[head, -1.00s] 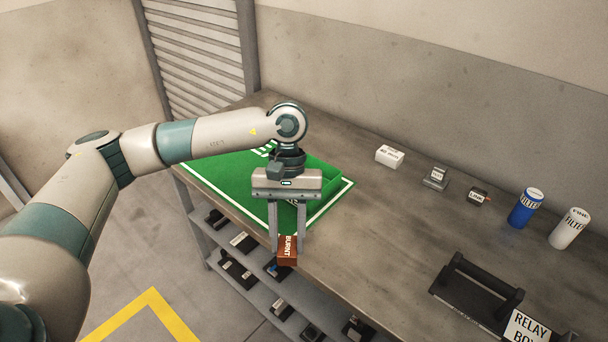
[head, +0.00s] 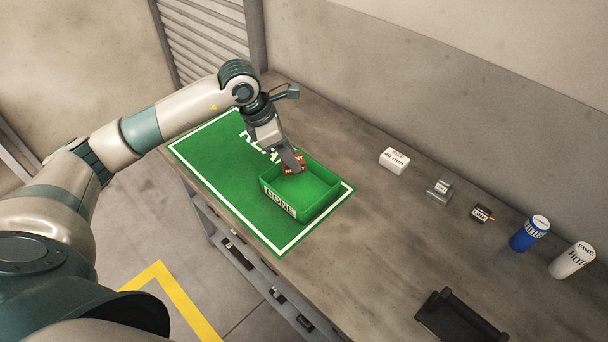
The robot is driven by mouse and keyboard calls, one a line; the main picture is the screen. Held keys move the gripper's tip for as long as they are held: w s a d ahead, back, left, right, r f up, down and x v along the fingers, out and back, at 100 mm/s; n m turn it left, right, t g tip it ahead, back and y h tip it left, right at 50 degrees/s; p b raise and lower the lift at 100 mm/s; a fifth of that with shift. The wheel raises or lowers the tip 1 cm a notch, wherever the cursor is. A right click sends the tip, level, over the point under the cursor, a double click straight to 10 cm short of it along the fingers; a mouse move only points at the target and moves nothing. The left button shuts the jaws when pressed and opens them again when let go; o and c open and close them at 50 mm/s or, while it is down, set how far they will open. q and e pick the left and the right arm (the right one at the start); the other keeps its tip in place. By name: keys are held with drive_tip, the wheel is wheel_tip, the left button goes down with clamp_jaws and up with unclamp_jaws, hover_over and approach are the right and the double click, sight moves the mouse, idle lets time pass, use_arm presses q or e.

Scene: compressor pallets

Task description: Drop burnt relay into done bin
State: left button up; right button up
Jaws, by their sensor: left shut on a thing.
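The burnt relay (head: 299,164), a small red-brown block with white lettering, is in my left gripper (head: 296,165). The gripper is shut on it, tilted, and holds it at the back part of the done bin, within or just above its opening; I cannot tell its exact height. The done bin (head: 276,204) is a green open tray with a white "DONE" label on its front wall. It stands on a green mat (head: 215,160) with a white border. The bin floor that shows is empty. My right gripper is not in view.
On the grey bench (head: 370,215), a white box (head: 394,160), two small dark parts (head: 440,190), a blue filter (head: 529,234) and a white filter (head: 572,260) stand to the right. A black tray (head: 455,318) is at the front right. The bench between is clear.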

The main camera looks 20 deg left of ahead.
use_arm(q)
drive_tip(key=shift+w+a+r, duration=0.15)
drive_tip(key=shift+w+a, duration=0.1)
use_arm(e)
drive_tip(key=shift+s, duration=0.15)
use_arm(q)
drive_tip(key=shift+s, duration=0.1)
